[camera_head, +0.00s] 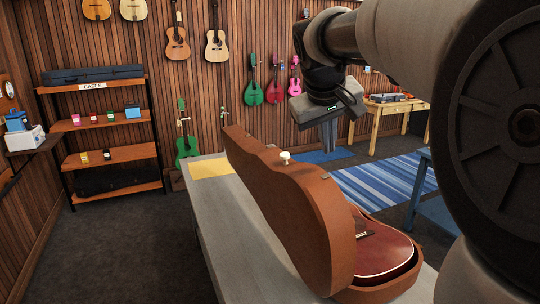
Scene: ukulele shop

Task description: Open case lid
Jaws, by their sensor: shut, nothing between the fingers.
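A brown guitar-shaped case lies on a long grey bench (215,225). Its lid (290,210) stands raised, tilted up on the left side, with a small white knob (285,157) near its upper edge. The case bottom (405,285) shows at the lower right, with a dark red-brown guitar (385,250) lying in it. The lid hides much of the case's inside. My gripper (328,107) is up and behind the case, to the right of the knob and apart from the lid.
A yellow mat (210,168) lies on the bench's far end. A shelf rack (110,120) stands at the back left. A wooden table (395,108) and a striped rug (385,180) are behind. A blue stand (425,195) is right of the bench.

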